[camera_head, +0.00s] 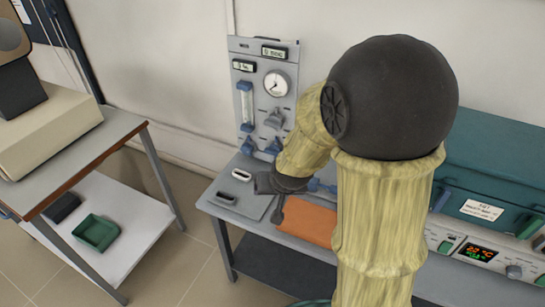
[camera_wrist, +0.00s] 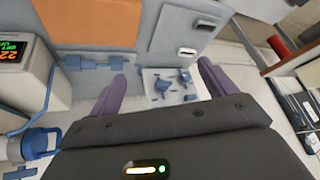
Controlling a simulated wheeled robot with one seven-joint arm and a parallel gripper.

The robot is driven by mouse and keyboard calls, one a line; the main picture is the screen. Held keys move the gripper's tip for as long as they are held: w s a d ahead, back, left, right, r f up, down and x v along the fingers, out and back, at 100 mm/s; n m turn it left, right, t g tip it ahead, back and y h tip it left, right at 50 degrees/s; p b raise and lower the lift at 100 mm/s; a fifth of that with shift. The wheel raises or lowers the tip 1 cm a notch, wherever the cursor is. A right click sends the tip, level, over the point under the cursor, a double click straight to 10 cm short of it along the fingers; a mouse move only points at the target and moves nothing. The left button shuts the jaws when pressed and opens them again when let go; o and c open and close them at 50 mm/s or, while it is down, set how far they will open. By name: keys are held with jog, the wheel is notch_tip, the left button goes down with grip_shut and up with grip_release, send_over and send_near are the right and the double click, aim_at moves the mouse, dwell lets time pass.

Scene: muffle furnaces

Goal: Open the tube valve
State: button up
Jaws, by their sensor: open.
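A gas panel (camera_head: 263,90) stands against the wall with a round gauge, a flow tube, a grey knob (camera_head: 274,119) and two blue knobs (camera_head: 248,145) low down. A blue fitting (camera_head: 318,186) lies at the bench's back, partly hidden by my arm; it also shows in the wrist view (camera_wrist: 95,62). I cannot tell which of these is the tube valve. My gripper (camera_head: 272,184) is over the bench in front of the panel. In the wrist view its purple fingers (camera_wrist: 161,68) are apart and empty, with a white plate bearing blue handles (camera_wrist: 165,86) seen between them.
A grey plate (camera_head: 243,202) with a white and a black oval part lies at left. A separate shelved table (camera_head: 85,150) stands left.

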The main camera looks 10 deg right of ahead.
aim_at(272, 153)
jog(key=w+a+f+m+t+h+b, duration=0.2)
jog(key=w+f+t+h+b, duration=0.2)
jog(key=w+f, duration=0.3)
jog(key=w+a+f+m+t+h+b, duration=0.3)
jog(key=w+f+t+h+b, duration=0.1)
jog(key=w+f+h, duration=0.3)
jog(key=shift+w+a+m+t+b, duration=0.2)
jog(key=shift+w+m+t+b, duration=0.1)
jog(key=shift+w+b, duration=0.65)
jog(key=shift+w, duration=0.15)
jog(key=p+x, duration=0.1)
jog(key=x, duration=1.6)
jog(key=shift+w+d, duration=0.1)
jog(key=shift+w, duration=0.05)
